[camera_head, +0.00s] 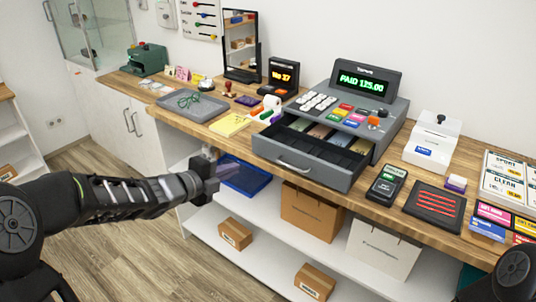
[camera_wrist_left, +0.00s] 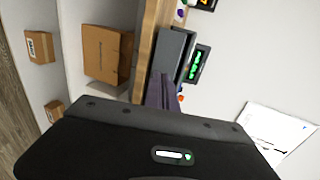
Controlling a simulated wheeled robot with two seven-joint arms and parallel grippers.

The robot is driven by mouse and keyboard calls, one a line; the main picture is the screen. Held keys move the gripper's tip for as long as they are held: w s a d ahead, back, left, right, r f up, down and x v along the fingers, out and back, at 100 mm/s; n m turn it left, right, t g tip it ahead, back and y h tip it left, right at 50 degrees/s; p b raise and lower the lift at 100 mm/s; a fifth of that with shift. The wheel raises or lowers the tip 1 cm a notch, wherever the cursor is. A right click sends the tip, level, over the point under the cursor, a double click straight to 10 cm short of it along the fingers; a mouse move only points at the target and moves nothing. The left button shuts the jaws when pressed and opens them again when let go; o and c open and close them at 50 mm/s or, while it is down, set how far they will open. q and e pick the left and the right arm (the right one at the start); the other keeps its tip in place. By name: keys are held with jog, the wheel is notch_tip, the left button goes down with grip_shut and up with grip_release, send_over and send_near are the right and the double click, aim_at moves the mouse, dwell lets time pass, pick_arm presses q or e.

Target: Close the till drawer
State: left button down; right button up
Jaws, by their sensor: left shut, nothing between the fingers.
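The grey till (camera_head: 345,100) stands on the wooden counter, its display lit with green text. Its drawer (camera_head: 306,167) is pulled out toward the front, showing dark compartments with notes in some of them. My right gripper is out of view; only part of that arm shows at lower right.
A grey tray (camera_head: 188,105) and yellow notepad (camera_head: 230,124) lie left of the till. A card reader (camera_head: 386,186), a black mat (camera_head: 435,206) and a white printer (camera_head: 432,140) stand to its right. Shelves below hold a blue crate (camera_head: 245,176) and paper bags (camera_head: 312,210).

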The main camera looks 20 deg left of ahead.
pick_arm(q)
jog(key=shift+w+f, duration=0.1)
jog(key=shift+w, duration=0.1)
send_near(269, 153)
jog(key=w+f, duration=0.2)
jog(key=shift+w+d+r+p, duration=0.1)
jog(key=shift+w+d+p, duration=0.4)
jog(key=shift+w, duration=0.45)
jog(key=shift+w+d+p, duration=0.35)
jog(key=shift+w+d, duration=0.2)
jog(key=shift+w, duration=0.4)
